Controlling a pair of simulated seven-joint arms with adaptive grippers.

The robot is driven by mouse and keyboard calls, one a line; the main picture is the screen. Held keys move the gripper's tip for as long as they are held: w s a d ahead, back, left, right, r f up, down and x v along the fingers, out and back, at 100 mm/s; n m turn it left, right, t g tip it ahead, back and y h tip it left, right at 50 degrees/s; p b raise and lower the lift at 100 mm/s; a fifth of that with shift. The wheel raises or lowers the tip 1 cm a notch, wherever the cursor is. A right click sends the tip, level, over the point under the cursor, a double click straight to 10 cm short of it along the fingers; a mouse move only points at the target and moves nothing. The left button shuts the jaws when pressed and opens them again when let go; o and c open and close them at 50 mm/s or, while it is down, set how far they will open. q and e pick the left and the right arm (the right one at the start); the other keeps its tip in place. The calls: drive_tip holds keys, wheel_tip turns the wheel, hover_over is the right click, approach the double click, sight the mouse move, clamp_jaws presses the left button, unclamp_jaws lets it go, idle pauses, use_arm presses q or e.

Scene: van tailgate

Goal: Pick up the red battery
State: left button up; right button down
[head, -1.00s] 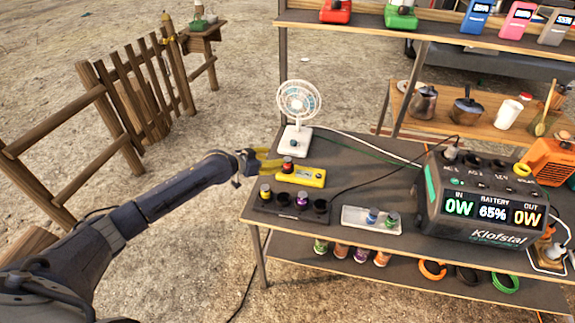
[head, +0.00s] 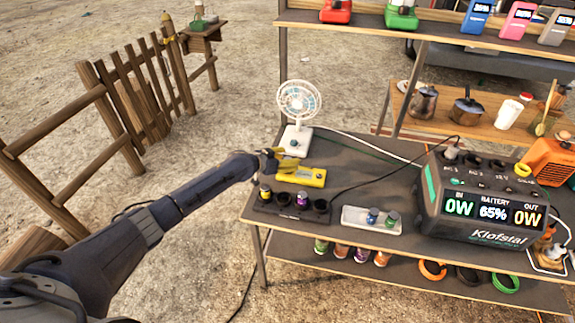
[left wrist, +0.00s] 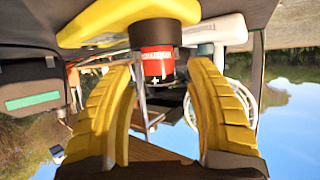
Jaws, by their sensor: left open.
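The red battery (left wrist: 157,64) shows in the left wrist view, set in a black socket on the yellow device (left wrist: 125,18). That view is upside down. My left gripper (left wrist: 161,75) is open, with its two yellow fingers on either side of the battery and gaps visible to both. In the head view the left gripper (head: 288,161) is at the left end of the yellow device (head: 308,178) and hides the battery. My right gripper is not in view.
A white fan (head: 297,108) stands just behind the device. The power station (head: 478,200) stands at right. A shelf overhangs the back.

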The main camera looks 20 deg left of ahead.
use_arm(q)
drive_tip(key=shift+o, duration=0.3)
clamp_jaws()
idle(0.3)
